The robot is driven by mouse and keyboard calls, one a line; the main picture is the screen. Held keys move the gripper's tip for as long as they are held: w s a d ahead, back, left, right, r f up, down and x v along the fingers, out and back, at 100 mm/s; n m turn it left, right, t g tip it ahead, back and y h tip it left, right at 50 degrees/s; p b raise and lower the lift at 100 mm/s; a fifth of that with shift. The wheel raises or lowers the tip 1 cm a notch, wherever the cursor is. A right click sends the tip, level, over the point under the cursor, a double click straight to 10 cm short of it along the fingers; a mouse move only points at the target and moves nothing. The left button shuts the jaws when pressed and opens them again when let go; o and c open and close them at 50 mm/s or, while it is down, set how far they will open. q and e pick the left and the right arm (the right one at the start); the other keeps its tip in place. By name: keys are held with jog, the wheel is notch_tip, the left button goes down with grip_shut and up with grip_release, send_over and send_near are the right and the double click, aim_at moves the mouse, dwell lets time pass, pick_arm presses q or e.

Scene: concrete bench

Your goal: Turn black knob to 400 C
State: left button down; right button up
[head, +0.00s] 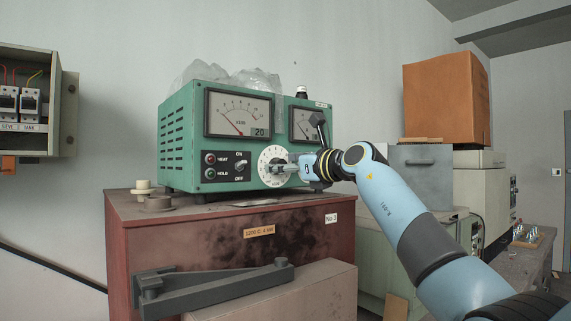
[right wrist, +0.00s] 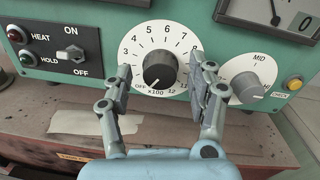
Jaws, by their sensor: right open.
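The black knob (right wrist: 160,69) sits at the centre of a white round dial (right wrist: 150,50) numbered up to 12, marked OFF and x100, on a green control box (head: 180,140). Its white pointer line points down-left, toward OFF. My right gripper (right wrist: 160,76) is open, with one finger on each side of the knob; I cannot tell whether either touches it. My left gripper is not in view.
Left of the dial are the HEAT and HOLD lamps and an ON/OFF toggle (right wrist: 72,56). Right of it are a grey MID knob (right wrist: 249,84) and a yellow button (right wrist: 294,83). A meter (head: 238,115) above shows 20. The box stands on a red-brown cabinet (head: 200,215).

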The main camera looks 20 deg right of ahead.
jog(key=c, duration=1.1)
jog(key=shift+c, duration=0.2)
